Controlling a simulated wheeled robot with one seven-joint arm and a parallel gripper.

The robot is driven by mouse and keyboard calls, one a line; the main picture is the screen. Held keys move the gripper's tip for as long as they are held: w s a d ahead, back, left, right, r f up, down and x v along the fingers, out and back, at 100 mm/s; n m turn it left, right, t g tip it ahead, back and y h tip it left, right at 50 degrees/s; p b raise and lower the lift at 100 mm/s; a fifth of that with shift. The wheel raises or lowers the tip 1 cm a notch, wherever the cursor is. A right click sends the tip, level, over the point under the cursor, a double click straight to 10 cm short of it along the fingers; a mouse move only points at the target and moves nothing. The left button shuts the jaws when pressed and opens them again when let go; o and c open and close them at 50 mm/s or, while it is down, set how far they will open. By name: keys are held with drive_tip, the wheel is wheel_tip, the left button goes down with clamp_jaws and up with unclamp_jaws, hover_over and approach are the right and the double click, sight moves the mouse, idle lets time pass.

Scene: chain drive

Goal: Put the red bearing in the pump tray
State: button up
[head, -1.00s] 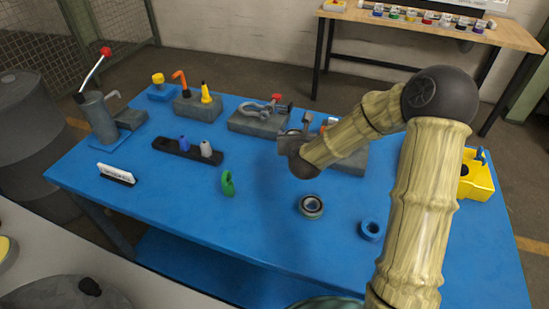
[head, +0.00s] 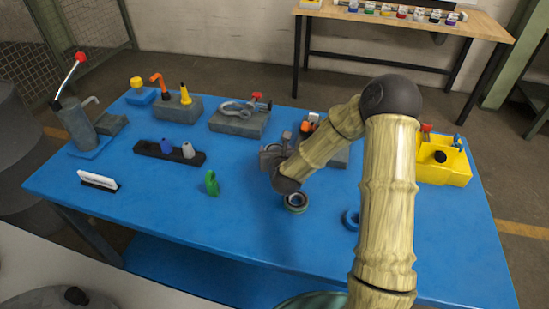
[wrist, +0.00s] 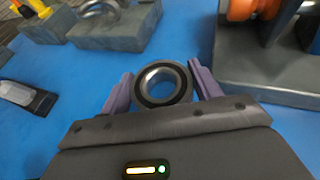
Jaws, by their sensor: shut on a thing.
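My gripper (wrist: 163,88) is shut on a ring-shaped bearing (wrist: 143,92), gripping it at its sides between two purple fingers. The bearing shows a grey metal inner ring and a dark outer ring; no red shows on it. In the head view my gripper (head: 272,157) is above the middle of the blue table, and the held bearing cannot be made out there. A yellow tray (head: 450,176) is at the table's right side, beyond my arm. It holds a black round part, with red and blue parts at its back; I take it as the pump tray.
On the blue table (head: 240,235) lie another dark bearing (head: 296,209), a blue ring (head: 349,220) partly behind my arm and a green ring (head: 212,184). Grey fixture blocks (head: 240,124) stand along the back. A black holder (head: 150,150) and white sign (head: 97,179) are left.

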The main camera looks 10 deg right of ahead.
wheel_tip(320, 180, down, 3)
drive_tip(key=shift+w+a+r, duration=0.1)
drive_tip(key=shift+r, duration=0.05)
drive_tip(key=shift+w+f, duration=0.1)
drive_tip(key=shift+f, duration=0.25)
drive_tip(key=shift+d, duration=0.3)
drive_tip(key=shift+s, duration=0.2)
drive_tip(key=shift+a, duration=0.2)
drive_tip(key=o, duration=0.8)
drive_tip(key=shift+a+f, duration=0.1)
drive_tip(key=shift+f, duration=0.05)
drive_tip(key=shift+o, duration=0.6)
drive_tip(key=shift+a, duration=0.1)
drive_tip(key=shift+s, duration=0.1)
drive_tip(key=shift+r, duration=0.25)
